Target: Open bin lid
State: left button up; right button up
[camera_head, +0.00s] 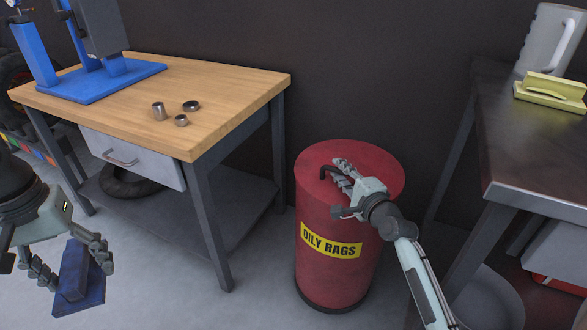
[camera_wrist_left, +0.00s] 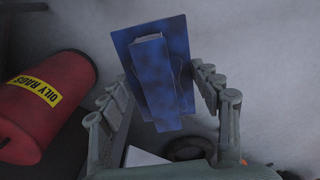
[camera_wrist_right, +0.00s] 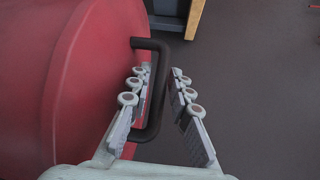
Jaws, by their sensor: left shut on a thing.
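The red bin (camera_head: 318,275) with a yellow "OILY RAGS" label stands upright on the floor between two tables. Its round lid (camera_head: 375,158) lies flat on top, with a dark bar handle (camera_wrist_right: 157,95). My right gripper (camera_head: 341,172) is over the lid. In the right wrist view, its open fingers (camera_wrist_right: 163,88) are on either side of the handle's bar, the right finger apart from it. My left gripper (camera_head: 72,262) is shut on a blue block with a flat plate (camera_head: 85,283), which also shows in the left wrist view (camera_wrist_left: 160,75). The bin (camera_wrist_left: 40,105) is left there.
A wooden-topped workbench (camera_head: 235,95) stands left of the bin, with a blue press (camera_head: 105,75) and small metal rings on it. A dark metal table (camera_head: 530,170) is close on the right, holding a jug (camera_head: 545,45) and a yellow piece (camera_head: 550,93). A dark wall is behind.

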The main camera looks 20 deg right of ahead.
grip_shut()
pick_arm(q)
jog(key=shift+r, duration=0.1)
